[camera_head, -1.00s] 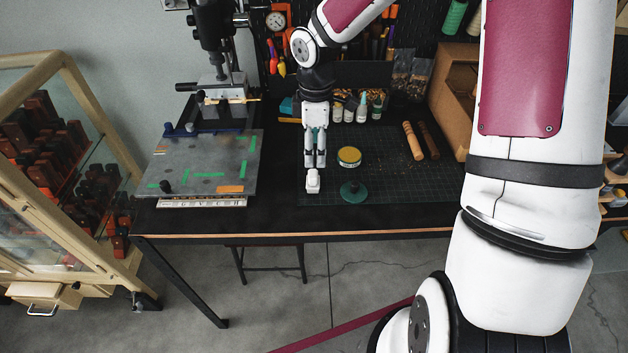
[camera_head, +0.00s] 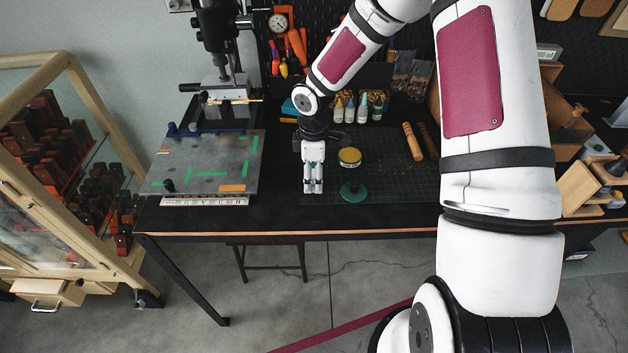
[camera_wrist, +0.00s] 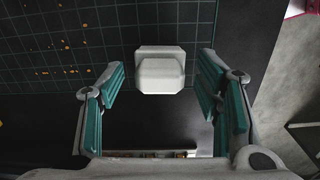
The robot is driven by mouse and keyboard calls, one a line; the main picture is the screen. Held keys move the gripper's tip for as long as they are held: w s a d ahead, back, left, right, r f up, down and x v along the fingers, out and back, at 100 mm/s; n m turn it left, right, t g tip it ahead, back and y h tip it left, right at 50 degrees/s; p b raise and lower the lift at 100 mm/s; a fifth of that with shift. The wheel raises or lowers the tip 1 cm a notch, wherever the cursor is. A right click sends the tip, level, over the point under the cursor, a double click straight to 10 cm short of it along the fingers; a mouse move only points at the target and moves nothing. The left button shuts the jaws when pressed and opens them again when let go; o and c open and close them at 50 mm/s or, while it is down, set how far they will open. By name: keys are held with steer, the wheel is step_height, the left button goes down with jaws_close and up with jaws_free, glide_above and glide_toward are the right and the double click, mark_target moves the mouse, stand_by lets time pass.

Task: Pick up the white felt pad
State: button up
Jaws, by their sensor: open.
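The white felt pad (camera_wrist: 160,74) shows in the wrist view as a small pale block with a wider part behind it. It lies at the edge of the dark green gridded mat. My gripper (camera_wrist: 160,85) is open, with its teal-padded fingers to the left and right of the pad in the picture. Gaps show on both sides, and nothing is held. How far the fingertips are above the pad is hard to tell. In the head view my gripper (camera_head: 313,186) points down at the mat's front left corner and mostly hides the pad.
A round yellow-topped tin (camera_head: 350,157) and a green round-based stand (camera_head: 353,192) are close to the right of my gripper. A grey plate with green tape (camera_head: 210,160) is to the left.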

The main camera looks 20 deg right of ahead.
steer(key=c, duration=1.3)
steer(key=shift+o, duration=0.2)
steer(key=shift+w+r, duration=0.1)
steer(key=shift+r, duration=0.65)
step_height(320, 180, up, 2)
steer(key=shift+r+b, duration=0.15)
steer(key=shift+b, duration=0.25)
steer(key=s+a+r, duration=0.1)
steer(key=s, duration=1.5)
steer(key=shift+a, duration=0.25)
steer(key=shift+s+r, duration=0.1)
